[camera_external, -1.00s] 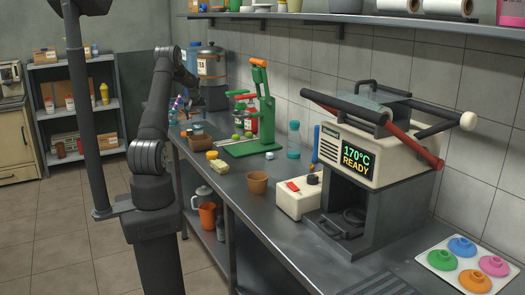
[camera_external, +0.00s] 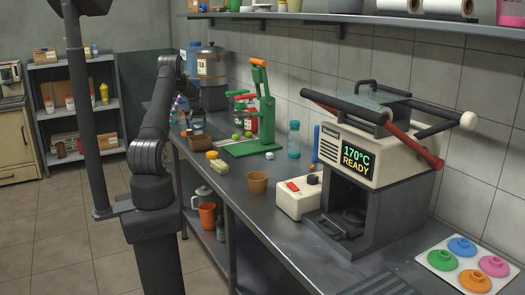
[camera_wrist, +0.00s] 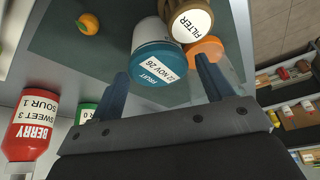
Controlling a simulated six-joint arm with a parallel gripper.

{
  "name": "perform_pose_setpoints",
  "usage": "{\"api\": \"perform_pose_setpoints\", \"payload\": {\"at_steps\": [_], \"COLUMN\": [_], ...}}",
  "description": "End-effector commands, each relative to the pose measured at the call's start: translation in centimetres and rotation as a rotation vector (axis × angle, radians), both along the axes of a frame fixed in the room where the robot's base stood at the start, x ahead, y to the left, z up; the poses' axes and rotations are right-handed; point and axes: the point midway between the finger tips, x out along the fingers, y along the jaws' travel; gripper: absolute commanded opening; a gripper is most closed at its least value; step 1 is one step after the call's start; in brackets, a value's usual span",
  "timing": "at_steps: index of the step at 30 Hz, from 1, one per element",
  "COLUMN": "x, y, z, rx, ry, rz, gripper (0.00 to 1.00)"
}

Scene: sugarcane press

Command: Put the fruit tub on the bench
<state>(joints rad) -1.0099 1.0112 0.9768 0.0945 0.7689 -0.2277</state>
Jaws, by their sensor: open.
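The fruit tub (camera_wrist: 158,64) shows in the wrist view as a pale tub with a teal lid, its label reading FRUIT and a date. My gripper (camera_wrist: 161,67) is open, its two blue-grey fingers apart, with the lid showing between and beyond the fingertips. I cannot tell whether either finger touches it. In the external view my gripper (camera_external: 190,108) is at the far end of the bench (camera_external: 240,185), small and partly lost among dark objects. I cannot pick out the tub there.
A brown FILTER jar (camera_wrist: 190,22) and an orange lid (camera_wrist: 205,48) crowd the tub. An orange fruit (camera_wrist: 88,24) and a red BERRY bottle (camera_wrist: 30,125) lie to the left. On the bench stand a green press (camera_external: 262,115), a brown cup (camera_external: 257,182) and a heated machine (camera_external: 375,165).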

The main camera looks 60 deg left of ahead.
Motion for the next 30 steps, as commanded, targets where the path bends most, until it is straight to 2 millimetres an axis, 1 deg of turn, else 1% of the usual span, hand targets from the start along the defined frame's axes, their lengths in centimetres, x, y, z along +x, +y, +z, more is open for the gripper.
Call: {"api": "perform_pose_setpoints", "payload": {"at_steps": [5, 12, 15, 18, 25, 29, 30], "x": [0.1, 0.7, 0.9, 1.0, 1.0, 1.0, 1.0], "y": [0.3, 1.1, 1.5, 1.7, 1.8, 1.7, 1.7], "z": [-1.0, -4.1, -5.0, -5.5, -5.5, -5.5, -5.5], "rx": [-0.001, -0.001, 0.000, 0.000, 0.001, 0.001, 0.001], "ry": [0.000, 0.000, 0.000, 0.000, 0.000, 0.000, 0.000], "rz": [0.000, 0.000, 0.000, 0.000, 0.000, 0.000, 0.000], "gripper": [0.73, 0.73, 0.73, 0.73, 0.73, 0.47, 0.40]}}
